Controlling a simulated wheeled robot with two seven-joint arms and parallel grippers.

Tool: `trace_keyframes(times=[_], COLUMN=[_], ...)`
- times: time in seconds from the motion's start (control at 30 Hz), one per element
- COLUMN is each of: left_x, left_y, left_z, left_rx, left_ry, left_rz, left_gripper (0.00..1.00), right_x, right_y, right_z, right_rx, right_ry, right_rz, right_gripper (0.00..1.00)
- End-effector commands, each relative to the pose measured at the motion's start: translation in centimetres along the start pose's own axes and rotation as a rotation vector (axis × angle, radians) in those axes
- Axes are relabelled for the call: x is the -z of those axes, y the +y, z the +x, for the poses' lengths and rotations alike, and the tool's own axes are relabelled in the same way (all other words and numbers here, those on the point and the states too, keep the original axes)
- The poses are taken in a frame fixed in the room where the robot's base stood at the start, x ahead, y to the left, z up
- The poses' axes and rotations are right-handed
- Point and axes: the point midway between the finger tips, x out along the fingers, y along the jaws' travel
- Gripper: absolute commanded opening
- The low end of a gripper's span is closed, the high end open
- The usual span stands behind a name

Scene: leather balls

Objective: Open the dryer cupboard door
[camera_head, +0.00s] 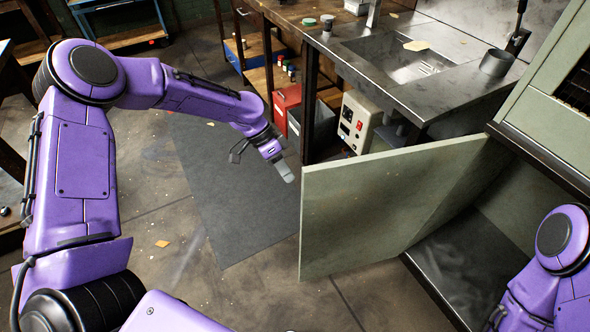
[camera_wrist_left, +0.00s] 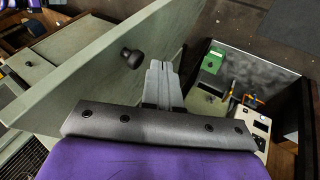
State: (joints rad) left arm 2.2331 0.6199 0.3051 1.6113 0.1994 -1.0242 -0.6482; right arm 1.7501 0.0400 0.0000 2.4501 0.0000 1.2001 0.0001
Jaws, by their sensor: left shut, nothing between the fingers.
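The dryer cupboard door (camera_head: 385,205) is a flat, pale green panel. It stands swung out from the cupboard (camera_head: 455,275), whose dark floor shows behind it. In the left wrist view the door (camera_wrist_left: 95,80) runs diagonally and carries a dark round knob (camera_wrist_left: 131,58). My left gripper (camera_head: 288,173) is shut and empty, at the free edge of the door. In the left wrist view its grey fingers (camera_wrist_left: 162,75) lie together, to the right of the knob and apart from it. The knob is hidden in the head view. My right arm shows at the lower right; its gripper is out of sight.
A metal counter with a sink (camera_head: 400,55) stands behind the door. Below it are a cream control box (camera_head: 357,122) and a red bin (camera_head: 284,105). A dark mat (camera_head: 235,200) lies on open floor to the left of the door.

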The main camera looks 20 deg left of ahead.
Motion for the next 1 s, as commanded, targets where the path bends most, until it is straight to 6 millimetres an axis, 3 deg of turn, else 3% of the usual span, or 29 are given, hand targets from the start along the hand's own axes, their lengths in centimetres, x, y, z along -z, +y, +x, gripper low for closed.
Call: trace_keyframes(times=[0.03,0.1,0.23,0.37,0.77,1.0], left_x=[1.0,1.3,1.2,1.0,0.7,-0.1], left_y=[0.6,0.9,1.1,1.2,1.8,4.9], left_z=[-3.9,-6.9,-9.1,-7.6,1.0,2.0], left_rx=[-0.02,-0.045,-0.067,-0.073,-0.073,-0.069], left_ry=[0.005,-0.005,-0.017,-0.023,-0.025,-0.023], left_rz=[0.081,0.18,0.267,0.275,0.271,0.273], left_gripper=[0.0,0.0,0.0,0.0,0.0,0.0], right_x=[0.6,0.7,0.8,0.8,0.9,1.4], right_y=[0.1,0.2,0.2,0.2,0.2,0.3], right_z=[-1.4,-1.8,-1.9,-1.8,-2.2,-3.3], right_rx=[0.0,0.0,0.0,0.0,0.0,0.0], right_ry=[0.0,0.0,0.0,0.0,0.0,0.0], right_rz=[0.0,0.0,0.0,0.0,0.0,0.0], right_gripper=[0.53,0.53,0.53,0.53,0.53,0.53])
